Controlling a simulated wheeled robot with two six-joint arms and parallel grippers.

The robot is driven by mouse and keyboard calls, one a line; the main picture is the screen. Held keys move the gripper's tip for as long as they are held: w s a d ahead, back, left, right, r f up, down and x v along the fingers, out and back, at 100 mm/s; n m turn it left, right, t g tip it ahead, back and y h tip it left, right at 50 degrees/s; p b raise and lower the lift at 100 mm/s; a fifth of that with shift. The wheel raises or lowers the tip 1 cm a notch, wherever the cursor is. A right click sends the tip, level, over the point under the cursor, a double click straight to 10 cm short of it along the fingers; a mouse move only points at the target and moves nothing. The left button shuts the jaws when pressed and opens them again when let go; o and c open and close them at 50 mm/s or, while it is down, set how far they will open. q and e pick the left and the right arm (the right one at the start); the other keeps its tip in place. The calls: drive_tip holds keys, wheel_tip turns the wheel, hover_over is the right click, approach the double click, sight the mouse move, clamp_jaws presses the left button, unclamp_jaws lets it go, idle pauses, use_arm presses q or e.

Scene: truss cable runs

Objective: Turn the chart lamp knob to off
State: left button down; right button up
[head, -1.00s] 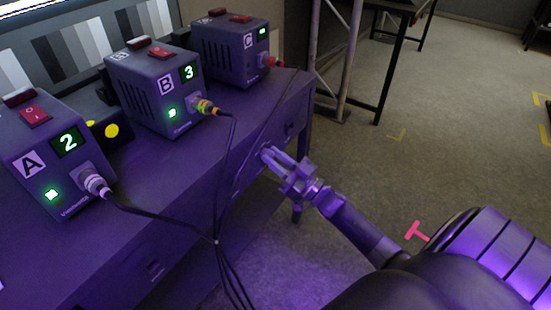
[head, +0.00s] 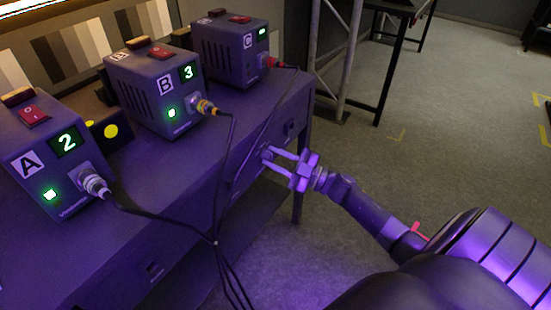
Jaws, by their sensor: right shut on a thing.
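The chart lamp knob (head: 266,156) is a small round piece on the front face of the purple-lit desk, below box C. My right gripper (head: 272,156) reaches it from the right, its two long fingers closed on the knob's sides. The fingers partly hide the knob, and its pointer and markings are too small to read. The grey-scale chart (head: 75,45) stands at the back left under a warm, yellowish light. My left gripper is not in view.
Boxes A (head: 55,150), B (head: 155,92) and C (head: 230,48) stand on the desk (head: 150,200) with lit green displays. Dark cables (head: 228,150) from their front plugs hang over the desk front, left of my right gripper. Open floor lies to the right.

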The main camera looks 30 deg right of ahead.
drive_tip(key=n+g, duration=0.2)
drive_tip(key=n, duration=0.3)
drive_tip(key=shift+r+n+p, duration=0.15)
drive_tip(key=shift+n+p, duration=0.15)
drive_tip(key=shift+p, duration=0.1)
drive_tip(key=shift+n+g+p, duration=0.3)
drive_tip(key=shift+n+g, duration=0.2)
drive_tip(key=shift+n, duration=0.5)
drive_tip(key=shift+n+g+p, duration=0.3)
drive_tip(key=shift+n+g, duration=0.1)
drive_tip(key=shift+n, duration=1.2)
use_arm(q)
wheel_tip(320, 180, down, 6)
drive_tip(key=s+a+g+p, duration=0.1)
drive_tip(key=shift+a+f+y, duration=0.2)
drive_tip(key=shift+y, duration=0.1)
use_arm(e)
drive_tip(key=shift+n+g+h, duration=0.5)
drive_tip(key=shift+n+h, duration=0.1)
drive_tip(key=shift+n, duration=0.4)
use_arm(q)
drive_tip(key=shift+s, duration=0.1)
use_arm(e)
drive_tip(key=o, duration=1)
